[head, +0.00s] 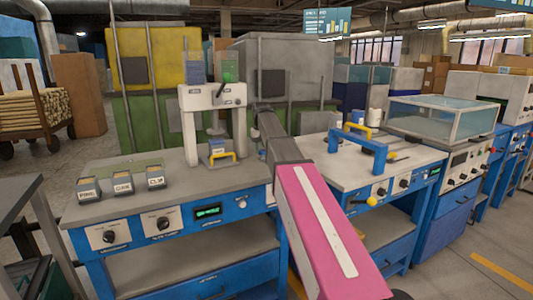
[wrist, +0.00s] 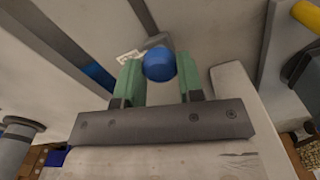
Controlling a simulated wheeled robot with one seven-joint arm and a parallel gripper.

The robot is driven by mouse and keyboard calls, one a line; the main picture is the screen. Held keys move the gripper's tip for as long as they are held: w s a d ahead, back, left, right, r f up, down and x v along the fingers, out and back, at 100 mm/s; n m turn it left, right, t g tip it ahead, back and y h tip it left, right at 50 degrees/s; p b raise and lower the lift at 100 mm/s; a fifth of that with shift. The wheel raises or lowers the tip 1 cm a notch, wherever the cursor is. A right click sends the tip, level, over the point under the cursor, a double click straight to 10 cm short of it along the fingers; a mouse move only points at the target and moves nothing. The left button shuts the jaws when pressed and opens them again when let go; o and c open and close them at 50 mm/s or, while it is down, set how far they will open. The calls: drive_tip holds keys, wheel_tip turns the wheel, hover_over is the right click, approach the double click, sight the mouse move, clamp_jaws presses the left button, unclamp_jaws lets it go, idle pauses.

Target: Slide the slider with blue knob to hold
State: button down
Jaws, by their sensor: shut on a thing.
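In the wrist view the round blue knob (wrist: 160,65) of the slider sits between the two green fingertips of my gripper (wrist: 159,78). The fingers are closed on it from both sides. A grey piece shows just behind the knob, with a small white label (wrist: 128,57) to its left; I cannot read the label. The slider's track is not clear, so I cannot tell its position along its travel. In the head view my arm reaches over the blue-sided workbench (head: 115,195), and its links hide the gripper and the knob.
A blue frame (head: 375,155) and a glass-sided case (head: 440,118) stand to the right.

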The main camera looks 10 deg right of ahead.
sight(262, 150)
drive_tip(key=shift+w, duration=0.25)
drive_tip(key=c, duration=0.8)
unclamp_jaws()
drive_tip(key=shift+a, duration=0.1)
drive_tip(key=shift+o, duration=0.2)
drive_tip(key=shift+r, duration=0.1)
wheel_tip(262, 150, up, 11)
drive_tip(key=shift+f, duration=0.2)
drive_tip(key=shift+s, duration=0.15)
